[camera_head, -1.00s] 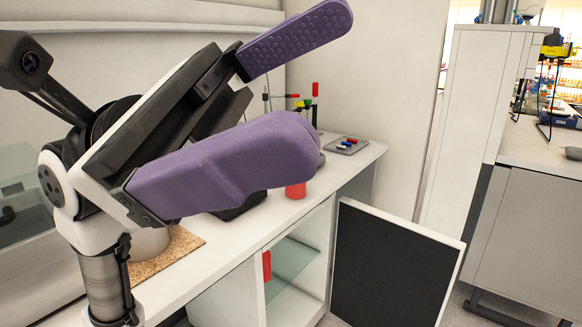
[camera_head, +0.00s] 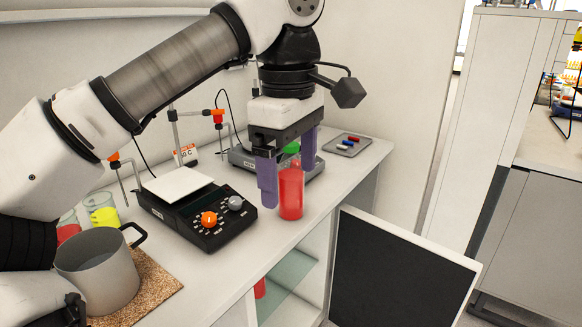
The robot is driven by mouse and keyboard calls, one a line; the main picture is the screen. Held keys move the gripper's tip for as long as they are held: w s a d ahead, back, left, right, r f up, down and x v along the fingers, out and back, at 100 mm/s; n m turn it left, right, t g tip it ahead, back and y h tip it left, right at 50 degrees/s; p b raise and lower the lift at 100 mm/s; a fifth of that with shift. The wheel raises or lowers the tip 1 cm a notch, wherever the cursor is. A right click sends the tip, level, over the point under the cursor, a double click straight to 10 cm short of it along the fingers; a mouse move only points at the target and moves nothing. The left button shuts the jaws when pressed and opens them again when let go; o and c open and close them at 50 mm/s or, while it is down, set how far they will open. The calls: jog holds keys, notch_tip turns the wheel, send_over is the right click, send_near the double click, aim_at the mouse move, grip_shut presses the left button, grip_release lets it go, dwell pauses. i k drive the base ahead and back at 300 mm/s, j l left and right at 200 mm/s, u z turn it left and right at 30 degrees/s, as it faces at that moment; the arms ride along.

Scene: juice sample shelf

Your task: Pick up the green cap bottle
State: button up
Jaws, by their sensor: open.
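The green cap bottle (camera_head: 291,192) stands upright on the white counter near its front edge. It is clear with red liquid, and its green cap (camera_head: 291,148) shows just under my gripper's palm. My gripper (camera_head: 287,183) points straight down with its purple fingers apart. One finger is left of the bottle and the other shows behind it to the right. The fingers appear to straddle the bottle's upper part; I cannot tell whether they touch it.
A black hotplate (camera_head: 200,205) with a white top stands left of the bottle. A metal pot (camera_head: 100,272), a beaker of yellow liquid (camera_head: 102,212) and a small grey tray (camera_head: 345,145) are on the counter. A dark-panelled cabinet door (camera_head: 400,272) hangs open below.

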aim_at(290, 173)
jog(key=i, duration=0.95)
